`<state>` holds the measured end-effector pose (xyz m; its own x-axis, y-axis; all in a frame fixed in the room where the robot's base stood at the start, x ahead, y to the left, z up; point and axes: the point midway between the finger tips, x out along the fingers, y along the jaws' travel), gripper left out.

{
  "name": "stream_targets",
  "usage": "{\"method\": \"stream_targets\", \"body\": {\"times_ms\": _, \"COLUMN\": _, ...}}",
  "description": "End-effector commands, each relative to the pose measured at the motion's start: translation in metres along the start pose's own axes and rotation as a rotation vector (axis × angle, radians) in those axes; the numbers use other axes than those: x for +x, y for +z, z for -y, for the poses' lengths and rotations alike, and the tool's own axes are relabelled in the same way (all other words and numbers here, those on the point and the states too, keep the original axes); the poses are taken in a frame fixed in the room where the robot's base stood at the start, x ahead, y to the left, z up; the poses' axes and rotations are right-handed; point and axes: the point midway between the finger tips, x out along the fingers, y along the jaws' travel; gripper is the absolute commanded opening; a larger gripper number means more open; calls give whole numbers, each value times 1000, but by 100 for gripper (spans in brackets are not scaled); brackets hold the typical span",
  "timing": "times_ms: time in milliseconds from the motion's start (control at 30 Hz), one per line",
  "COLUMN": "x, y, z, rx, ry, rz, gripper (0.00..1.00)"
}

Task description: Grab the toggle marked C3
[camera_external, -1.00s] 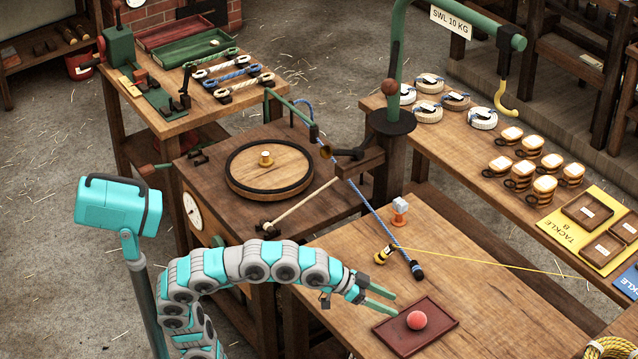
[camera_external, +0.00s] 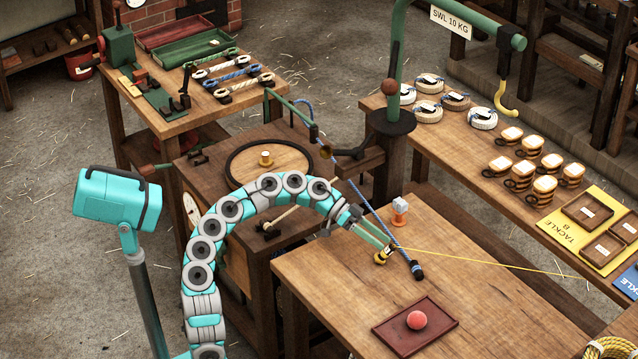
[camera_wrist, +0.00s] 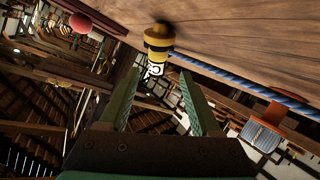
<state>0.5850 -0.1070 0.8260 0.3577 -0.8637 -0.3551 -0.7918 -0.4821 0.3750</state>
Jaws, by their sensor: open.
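The toggle (camera_external: 382,258) is a small yellow and black piece on the wooden bench top (camera_external: 330,275), at the end of a thin yellow line. In the wrist view the toggle (camera_wrist: 158,42) is just beyond the fingertips, between them in the picture. A white tag (camera_wrist: 155,69) on it shows a C; the rest of its marking is hard to read. My gripper (camera_external: 387,247) is at the toggle and partly covers it in the external view. In the wrist view my gripper (camera_wrist: 160,74) has its green fingers apart, with nothing clearly held.
A blue rope (camera_external: 372,208) with a black end runs close beside the toggle. A red tray (camera_external: 388,335) with a red ball (camera_external: 417,320) lies at the front. The bench's left front is clear.

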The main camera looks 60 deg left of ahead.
Motion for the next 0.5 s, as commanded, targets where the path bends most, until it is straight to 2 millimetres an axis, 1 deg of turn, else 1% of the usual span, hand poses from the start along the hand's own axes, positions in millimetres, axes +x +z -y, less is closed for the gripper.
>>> {"method": "stream_targets", "body": {"times_ms": 67, "x": 4, "y": 3, "z": 1, "rx": 1, "ry": 6, "rz": 1, "gripper": 65}}
{"method": "stream_targets", "body": {"times_ms": 200, "x": 19, "y": 3, "z": 0, "rx": 1, "ry": 6, "rz": 4, "gripper": 65}}
{"method": "stream_targets", "body": {"times_ms": 367, "x": 30, "y": 2, "z": -1, "rx": 2, "ry": 5, "rz": 4, "gripper": 65}}
{"method": "stream_targets", "body": {"times_ms": 500, "x": 45, "y": 0, "z": -3, "rx": 2, "ry": 5, "rz": 2, "gripper": 65}}
